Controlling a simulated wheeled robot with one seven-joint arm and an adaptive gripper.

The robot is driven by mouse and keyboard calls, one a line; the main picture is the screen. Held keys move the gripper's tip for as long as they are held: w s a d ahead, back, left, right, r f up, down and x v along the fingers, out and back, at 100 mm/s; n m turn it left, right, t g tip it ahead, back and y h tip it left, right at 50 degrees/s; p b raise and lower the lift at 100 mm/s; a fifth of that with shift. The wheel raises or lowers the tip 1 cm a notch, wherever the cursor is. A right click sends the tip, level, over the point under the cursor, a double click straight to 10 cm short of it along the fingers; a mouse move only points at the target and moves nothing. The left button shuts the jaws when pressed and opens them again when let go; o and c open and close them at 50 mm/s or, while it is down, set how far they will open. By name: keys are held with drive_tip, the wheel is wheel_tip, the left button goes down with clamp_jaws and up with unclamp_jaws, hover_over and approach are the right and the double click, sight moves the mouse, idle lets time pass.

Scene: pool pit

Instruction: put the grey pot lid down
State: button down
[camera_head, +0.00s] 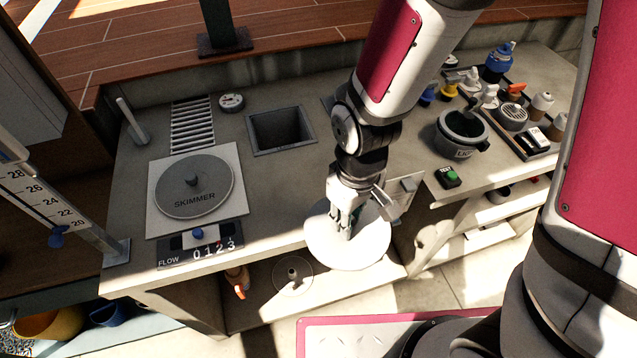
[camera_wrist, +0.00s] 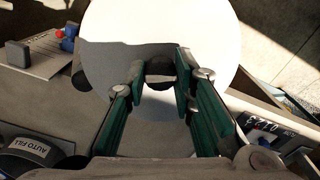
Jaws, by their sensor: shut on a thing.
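A round, pale lid (camera_head: 345,255), which looks almost white in the sun, is under my gripper (camera_head: 343,230) at the counter's front edge. I take it for the grey pot lid. In the wrist view the lid (camera_wrist: 205,25) fills the top middle, part lit and part in shade. The green fingers of my gripper (camera_wrist: 160,77) are shut on its dark knob, which they partly hide. The lid reaches out past the counter edge. I cannot tell whether it touches the counter or hangs just above it.
A round SKIMMER cover (camera_head: 194,187) lies on the counter (camera_head: 270,195) at left, behind a FLOW slider panel (camera_head: 201,244). A square opening (camera_head: 281,129) is behind. A dark open pot (camera_head: 462,134), a green button box (camera_head: 448,177) and a crowded tray (camera_head: 530,150) stand at right.

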drive_tip(key=shift+w+a+f+b, duration=0.2)
drive_tip(key=shift+w+b, duration=0.4)
drive_tip(key=shift+b, duration=0.55)
drive_tip(key=shift+w+a+f+b, duration=0.15)
drive_tip(key=shift+w+b, duration=0.4)
drive_tip(key=shift+b, duration=1)
drive_tip(key=b, duration=0.3)
drive_tip(key=shift+w+a, duration=0.1)
drive_tip(key=w+a, duration=0.1)
drive_tip(key=w, duration=0.3)
drive_tip(key=w+a, duration=0.2)
drive_tip(key=w, duration=0.2)
drive_tip(key=w+a+f, duration=0.1)
drive_tip(key=w, duration=0.3)
drive_tip(key=shift+a, duration=0.35)
drive_tip(key=shift+f, duration=1.75)
drive_tip(key=shift+f+b, duration=0.15)
drive_tip(key=shift+b, duration=0.15)
drive_tip(key=c, duration=1.3)
unclamp_jaws()
drive_tip(key=shift+c, duration=0.2)
